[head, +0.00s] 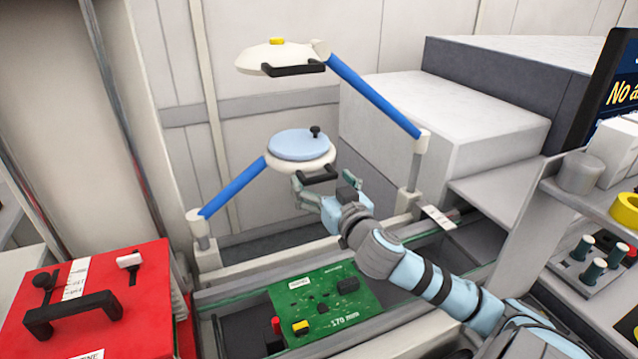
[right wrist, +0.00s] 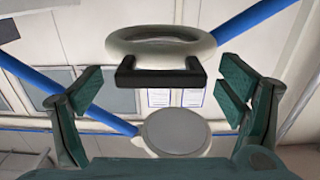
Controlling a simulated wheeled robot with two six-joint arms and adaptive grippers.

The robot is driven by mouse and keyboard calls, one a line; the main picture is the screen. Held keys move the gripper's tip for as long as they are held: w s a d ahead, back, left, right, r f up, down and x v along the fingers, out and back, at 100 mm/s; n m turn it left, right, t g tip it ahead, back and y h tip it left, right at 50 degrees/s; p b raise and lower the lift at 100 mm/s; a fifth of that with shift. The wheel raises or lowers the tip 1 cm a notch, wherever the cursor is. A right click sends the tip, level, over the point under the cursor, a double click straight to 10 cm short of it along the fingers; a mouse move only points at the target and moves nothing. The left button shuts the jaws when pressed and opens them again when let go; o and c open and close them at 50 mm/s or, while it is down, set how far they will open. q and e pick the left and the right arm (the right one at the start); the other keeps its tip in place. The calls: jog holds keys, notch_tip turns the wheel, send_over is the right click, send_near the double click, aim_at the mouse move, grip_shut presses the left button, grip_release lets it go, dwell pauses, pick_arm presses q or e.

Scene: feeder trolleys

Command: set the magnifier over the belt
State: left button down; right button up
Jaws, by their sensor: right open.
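The magnifier (head: 300,146) has a pale blue round lens in a white rim, a black knob and a black handle (head: 319,175), and hangs on a blue arm over the back of the belt frame. My right gripper (head: 324,188) is open just below and in front of that handle. In the right wrist view the handle (right wrist: 160,82) shows between the spread green fingers, under the rim (right wrist: 160,38); I cannot see contact. The belt (head: 232,333) carries a green circuit board (head: 335,302). My left gripper is out of view.
A white lamp-like head (head: 262,57) with a yellow button and black handle hangs higher on a second blue arm (head: 372,95). A red case (head: 130,290) stands at left. Grey-white blocks (head: 440,120) and a control panel (head: 600,245) are at right.

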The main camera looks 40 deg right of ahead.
jog(key=shift+w+d+r, duration=0.1)
jog(key=shift+w+r, duration=0.1)
jog(key=shift+w, duration=0.35)
jog(key=c, duration=1.6)
jog(key=shift+c, duration=0.6)
